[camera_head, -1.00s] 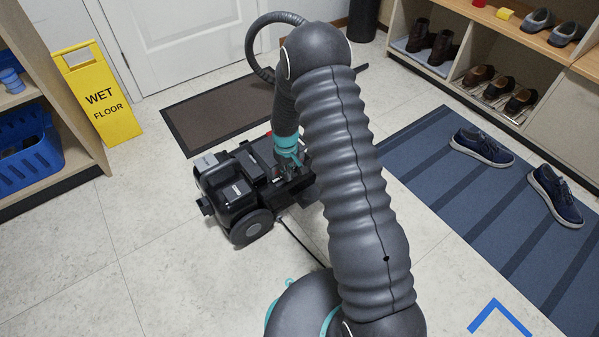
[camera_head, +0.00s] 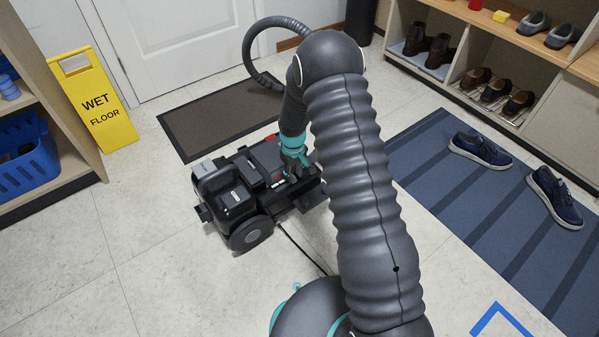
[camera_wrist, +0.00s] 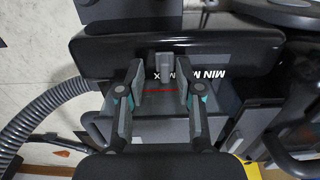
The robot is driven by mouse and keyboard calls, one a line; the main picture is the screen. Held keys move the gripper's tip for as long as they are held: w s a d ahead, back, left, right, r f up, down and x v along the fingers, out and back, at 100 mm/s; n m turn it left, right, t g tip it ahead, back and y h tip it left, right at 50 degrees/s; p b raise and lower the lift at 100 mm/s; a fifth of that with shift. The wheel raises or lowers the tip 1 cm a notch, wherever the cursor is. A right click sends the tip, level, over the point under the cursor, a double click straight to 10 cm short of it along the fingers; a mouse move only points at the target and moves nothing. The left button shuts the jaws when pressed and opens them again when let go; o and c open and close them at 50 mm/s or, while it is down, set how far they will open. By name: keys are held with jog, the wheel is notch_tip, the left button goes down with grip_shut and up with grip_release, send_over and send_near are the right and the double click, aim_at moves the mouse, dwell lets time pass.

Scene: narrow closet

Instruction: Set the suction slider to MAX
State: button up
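The suction slider (camera_wrist: 166,68) is a small grey upright tab on the dark panel (camera_wrist: 100,48) of the black cleaning machine. White lettering beside it is upside down and partly hidden; MIN reads at the right. My gripper (camera_wrist: 160,80) is open in the wrist view, with one finger on each side of the tab. Narrow gaps seem to show beside the tab; contact is unclear. The black wheeled machine (camera_head: 232,196) stands on the floor in the head view, with my gripper (camera_head: 294,172) low over its top. The slider is not discernible there.
A grey ribbed hose (camera_wrist: 40,115) curves at the left of the wrist view. A yellow wet-floor sign (camera_head: 95,105) stands left of the machine, and a brown mat (camera_head: 215,125) lies behind it. Blue shoes (camera_head: 480,150) lie on a striped blue rug (camera_head: 450,205) at right.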

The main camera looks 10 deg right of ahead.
notch_tip(320, 180, up, 12)
dwell(0.5)
jog(key=shift+d+f, duration=0.1)
